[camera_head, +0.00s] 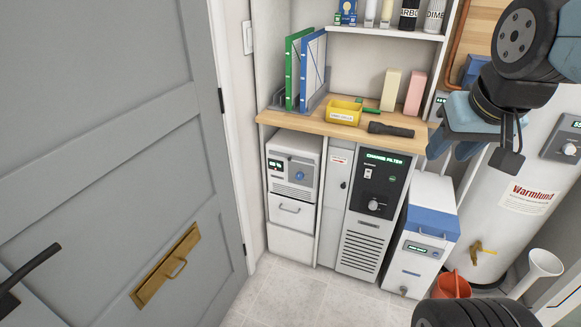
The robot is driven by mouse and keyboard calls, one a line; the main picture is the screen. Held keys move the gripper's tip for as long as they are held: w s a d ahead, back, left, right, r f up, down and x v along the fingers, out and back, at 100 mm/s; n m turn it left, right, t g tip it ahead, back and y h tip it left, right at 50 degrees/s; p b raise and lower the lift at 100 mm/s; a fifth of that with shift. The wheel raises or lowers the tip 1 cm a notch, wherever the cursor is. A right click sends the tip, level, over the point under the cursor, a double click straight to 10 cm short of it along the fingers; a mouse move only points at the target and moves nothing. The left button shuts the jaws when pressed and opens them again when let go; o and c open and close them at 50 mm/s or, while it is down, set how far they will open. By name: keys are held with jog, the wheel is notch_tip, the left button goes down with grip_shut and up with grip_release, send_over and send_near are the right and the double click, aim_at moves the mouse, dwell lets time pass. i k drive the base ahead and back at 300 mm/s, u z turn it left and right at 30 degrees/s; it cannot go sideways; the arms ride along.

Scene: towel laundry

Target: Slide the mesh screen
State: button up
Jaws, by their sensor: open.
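Two flat upright panels, one green-framed (292,72) and one blue-framed (313,72), stand in a grey rack at the left end of the wooden counter. I cannot tell for certain whether either is the mesh screen. Below the counter, a unit with a dark panel (378,180) reads "CHANGE FILTER" and has a knob and a slotted lower front (361,252). My gripper (452,153) is open and appears empty at the upper right, its blue fingers pointing down near the counter's right end. It is apart from the panels.
A yellow bin (344,112), a black flashlight (391,130) and two upright blocks stand on the counter (312,124). A white water tank (510,205) stands right. A red watering can (452,285) is on the floor. A grey door (110,140) fills the left; tiled floor (285,295) is clear.

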aim_at(289, 157)
jog(key=k, duration=0.6)
jog(key=u, duration=0.8)
jog(key=i, duration=1.35)
jog(key=z, duration=1.35)
jog(key=i, duration=0.5)
jog(key=u, duration=0.35)
jog(key=k, duration=0.15)
jog(key=z, duration=0.2)
